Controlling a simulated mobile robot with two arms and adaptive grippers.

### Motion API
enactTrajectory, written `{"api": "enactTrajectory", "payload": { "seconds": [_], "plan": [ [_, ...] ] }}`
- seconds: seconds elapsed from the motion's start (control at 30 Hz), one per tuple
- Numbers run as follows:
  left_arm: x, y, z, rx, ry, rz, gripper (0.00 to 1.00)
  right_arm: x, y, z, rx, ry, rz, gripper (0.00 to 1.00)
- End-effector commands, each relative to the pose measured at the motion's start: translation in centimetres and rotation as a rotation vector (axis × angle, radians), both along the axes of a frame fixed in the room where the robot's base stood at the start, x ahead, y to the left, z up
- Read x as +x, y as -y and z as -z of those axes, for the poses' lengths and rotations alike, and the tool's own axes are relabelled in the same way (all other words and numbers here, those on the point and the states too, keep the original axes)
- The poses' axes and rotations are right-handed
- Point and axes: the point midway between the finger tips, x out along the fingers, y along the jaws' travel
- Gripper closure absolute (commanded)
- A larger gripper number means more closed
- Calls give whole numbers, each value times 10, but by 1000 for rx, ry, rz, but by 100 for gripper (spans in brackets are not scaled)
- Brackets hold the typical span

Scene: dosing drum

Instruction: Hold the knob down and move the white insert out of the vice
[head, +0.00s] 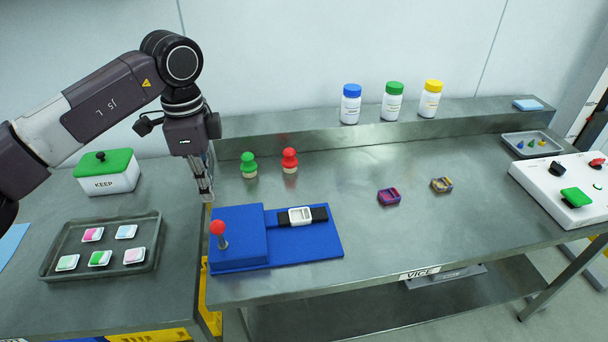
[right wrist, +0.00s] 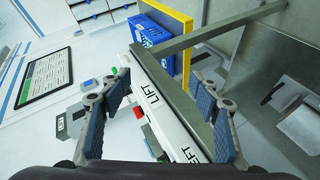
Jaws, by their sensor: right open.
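The blue vice (head: 290,252) lies near the front left of the steel bench. Its red ball knob (head: 218,227) stands on a short stem on the raised left block. The white insert (head: 300,216) sits between the black jaws (head: 319,214) on the vice's right part. My left gripper (head: 207,198) points down just behind and left of the knob, apart from it, its fingers close together and empty. My right gripper (right wrist: 162,105) is open, with nothing held between its fingers; it is outside the head view.
Green (head: 249,166) and red (head: 290,161) pegs stand behind the vice. Two small coloured blocks (head: 389,196) lie to its right. Capped bottles (head: 393,103) stand on the back ledge. A tray of inserts (head: 147,268) and a green-lidded box (head: 117,180) are at left. A panel with labels (right wrist: 152,95) shows beyond the right fingers.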

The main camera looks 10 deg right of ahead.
Motion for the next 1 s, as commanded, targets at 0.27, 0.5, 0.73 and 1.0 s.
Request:
{"api": "enactTrajectory", "payload": {
  "seconds": [0.27, 0.5, 0.73, 1.0],
  "plan": [
    [0, 0, 0, 0, 0, 0, 100, 83, -6, -83, 55, 234, 174, 44],
    [0, 0, 0, 0, 0, 0, 100, 119, -8, -183, 61, 472, 361, 44],
    [0, 0, 0, 0, 0, 0, 100, 123, -16, -292, 52, 755, 563, 44],
    [0, 0, 0, 0, 0, 0, 100, 194, -102, -326, 307, 1127, 773, 44]
  ]
}}
